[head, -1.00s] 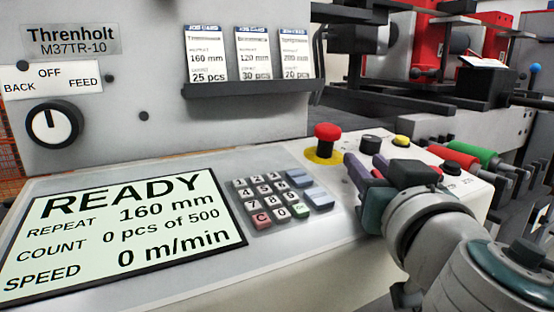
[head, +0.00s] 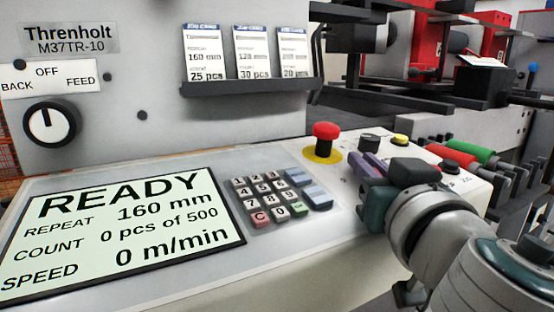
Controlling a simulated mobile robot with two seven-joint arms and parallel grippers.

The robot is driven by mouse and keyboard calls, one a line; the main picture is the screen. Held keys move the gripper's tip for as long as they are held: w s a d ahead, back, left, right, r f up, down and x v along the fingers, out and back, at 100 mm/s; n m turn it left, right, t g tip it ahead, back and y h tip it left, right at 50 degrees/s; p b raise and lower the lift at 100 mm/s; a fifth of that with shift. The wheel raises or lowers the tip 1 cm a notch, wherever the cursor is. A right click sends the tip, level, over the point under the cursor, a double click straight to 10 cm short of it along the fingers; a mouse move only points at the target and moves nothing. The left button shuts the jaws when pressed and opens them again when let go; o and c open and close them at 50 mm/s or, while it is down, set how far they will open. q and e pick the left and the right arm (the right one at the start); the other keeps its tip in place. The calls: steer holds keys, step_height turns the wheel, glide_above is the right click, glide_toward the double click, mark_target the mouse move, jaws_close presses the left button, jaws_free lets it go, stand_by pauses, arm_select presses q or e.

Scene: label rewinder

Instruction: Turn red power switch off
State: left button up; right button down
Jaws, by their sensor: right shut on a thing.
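My right gripper (head: 370,168) reaches in from the lower right. Its purple fingers are shut low over the right part of the sloping panel (head: 345,205), just in front of a dark knob (head: 369,142). They are shut on the red power switch, which the fingers and gripper body hide, so its position cannot be read. My left gripper is not in view.
A red mushroom button (head: 326,132) on a yellow disc stands left of the fingers. A yellow button (head: 400,140) and a dark button (head: 450,167) are close by. The keypad (head: 270,200) and display (head: 120,235) lie to the left.

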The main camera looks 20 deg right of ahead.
steer(key=n+y, duration=0.2)
steer(key=shift+a+t+y, duration=0.2)
steer(key=shift+t+y, duration=0.2)
steer(key=shift+w+a+r+n+y, duration=0.1)
steer(key=shift+a+n+y, duration=0.1)
steer(key=shift+n+y, duration=0.85)
steer(key=n+y, duration=0.2)
steer(key=a+n+y+p, duration=0.1)
steer(key=y, duration=0.2)
steer(key=shift+n+g+y, duration=0.3)
steer(key=shift+n+y, duration=0.05)
steer(key=shift+s+a+n+g+y+p, duration=0.1)
steer(key=shift+a+n+g+y+p, duration=0.25)
steer(key=shift+n+y, duration=0.4)
steer(key=shift+s+n+g+y+p, duration=0.1)
steer(key=shift+n+g+y, duration=0.4)
steer(key=shift+y, duration=0.45)
steer(key=shift+n, duration=0.25)
steer(key=shift+a+y, duration=0.15)
steer(key=shift+y, duration=0.15)
steer(key=c, duration=0.9)
jaws_free()
